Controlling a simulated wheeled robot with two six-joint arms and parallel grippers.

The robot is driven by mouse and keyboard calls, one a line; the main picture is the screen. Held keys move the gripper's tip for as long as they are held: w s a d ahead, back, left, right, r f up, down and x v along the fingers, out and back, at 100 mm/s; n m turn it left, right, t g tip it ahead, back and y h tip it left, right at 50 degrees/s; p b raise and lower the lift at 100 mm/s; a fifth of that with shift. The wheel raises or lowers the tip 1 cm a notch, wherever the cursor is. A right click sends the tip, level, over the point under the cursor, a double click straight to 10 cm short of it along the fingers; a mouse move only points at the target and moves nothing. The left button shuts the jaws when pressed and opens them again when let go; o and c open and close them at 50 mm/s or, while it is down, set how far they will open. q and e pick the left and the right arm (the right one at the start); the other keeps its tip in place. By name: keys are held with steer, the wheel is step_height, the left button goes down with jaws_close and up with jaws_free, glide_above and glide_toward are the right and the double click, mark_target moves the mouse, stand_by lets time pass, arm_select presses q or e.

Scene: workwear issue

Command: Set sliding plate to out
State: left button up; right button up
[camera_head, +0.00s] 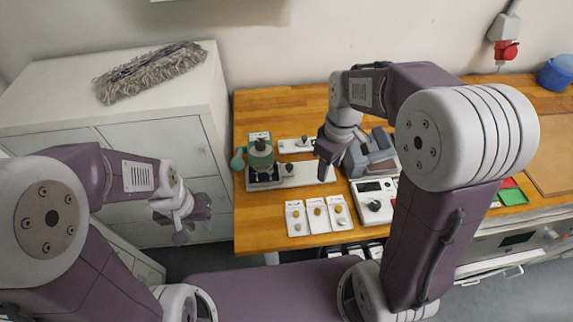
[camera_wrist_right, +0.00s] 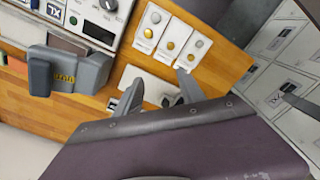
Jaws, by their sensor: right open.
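A long white plate (camera_head: 305,175) with a dark knob (camera_head: 290,169) lies on the wooden table; I take it for the sliding plate, but whether it stands at out I cannot tell. A green device (camera_head: 260,154) is at its left end. My right gripper (camera_head: 326,165) is over the plate's right end, partly hiding it. In the right wrist view the open jaws (camera_wrist_right: 160,95) have the white plate (camera_wrist_right: 145,82) beyond and between them, with nothing gripped. My left gripper (camera_head: 188,220) hangs left of the table, away from the plate; its jaws are unclear.
A smaller white plate (camera_head: 296,145) lies behind. Three switch panels (camera_head: 317,215) stand in front, and a control box (camera_head: 374,196) is to the right. A grey device (camera_head: 372,158) sits close right of my right gripper. A white cabinet (camera_head: 160,120) stands left.

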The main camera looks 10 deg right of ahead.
steer(key=w+a+n+b, duration=0.2)
steer(key=w+a+n, duration=0.15)
steer(key=w, duration=0.45)
steer(key=n+b, duration=0.2)
glide_above(290, 166)
step_height(290, 166, down, 6)
steer(key=shift+a+r, duration=0.15)
step_height(290, 166, down, 8)
steer(key=shift+f+p, duration=0.1)
steer(key=shift+p, duration=0.25)
jaws_close()
steer(key=shift+w, duration=0.1)
